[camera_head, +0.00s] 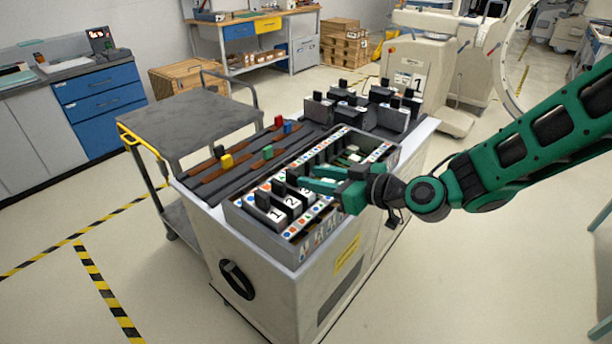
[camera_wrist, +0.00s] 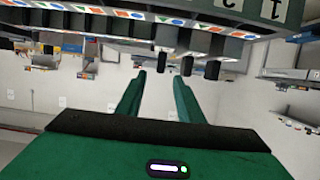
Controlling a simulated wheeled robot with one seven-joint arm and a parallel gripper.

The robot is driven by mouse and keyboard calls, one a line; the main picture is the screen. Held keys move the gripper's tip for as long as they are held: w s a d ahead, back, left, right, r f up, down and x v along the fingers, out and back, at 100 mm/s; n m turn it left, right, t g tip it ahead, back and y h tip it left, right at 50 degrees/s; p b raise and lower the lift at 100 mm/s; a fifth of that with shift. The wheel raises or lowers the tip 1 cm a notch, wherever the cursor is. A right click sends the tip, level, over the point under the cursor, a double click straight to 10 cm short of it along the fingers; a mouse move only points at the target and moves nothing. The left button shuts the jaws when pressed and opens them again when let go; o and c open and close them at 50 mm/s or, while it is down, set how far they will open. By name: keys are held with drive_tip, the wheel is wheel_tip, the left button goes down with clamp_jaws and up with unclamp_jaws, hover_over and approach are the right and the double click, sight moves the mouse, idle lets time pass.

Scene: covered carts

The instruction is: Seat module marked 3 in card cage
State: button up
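The module marked 3 (camera_head: 307,193) stands upright in the card cage (camera_head: 248,227), beside the modules marked 2 (camera_head: 292,204) and 1 (camera_head: 276,215). The three black handles stand in line at about the same height. My gripper (camera_head: 308,179) is at module 3's handle, its green fingers pointing left over the cage. In the wrist view the fingers (camera_wrist: 160,88) are apart, with nothing visibly clamped. Module 3's handle (camera_wrist: 161,63) appears near the gap between the fingertips, and I cannot tell whether they touch it. The lower parts of the modules are hidden.
Empty slots with coloured marks (camera_head: 335,147) run along the cage to the back right. Several grey modules with black handles (camera_head: 352,110) stand on the far part of the cart. Coloured handles (camera_head: 267,152) sit on strips behind the cage. A trolley (camera_head: 190,118) stands at left.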

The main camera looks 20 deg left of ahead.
drive_tip(key=v, duration=0.6)
drive_tip(key=shift+w, duration=0.1)
drive_tip(key=s+d+f+m+h, duration=0.1)
drive_tip(key=d+f+m+h, duration=0.15)
drive_tip(key=d, duration=0.85)
drive_tip(key=d+f+m+g+h, duration=0.15)
drive_tip(key=d+h, duration=0.25)
drive_tip(key=d, duration=0.6)
drive_tip(key=s+d+f+m+h, duration=0.1)
drive_tip(key=d+m+h, duration=0.25)
drive_tip(key=d, duration=0.75)
drive_tip(key=s+d+r+m+g+h, duration=0.1)
drive_tip(key=s+d+r+m+g, duration=0.1)
drive_tip(key=s+d+m, duration=0.4)
drive_tip(key=s+d+r+m+g+h, duration=0.2)
drive_tip(key=s+d+m, duration=0.4)
drive_tip(key=s+d, duration=0.6)
drive_tip(key=s, duration=0.3)
drive_tip(key=shift+s+d+r, duration=0.15)
drive_tip(key=shift+s, duration=0.15)
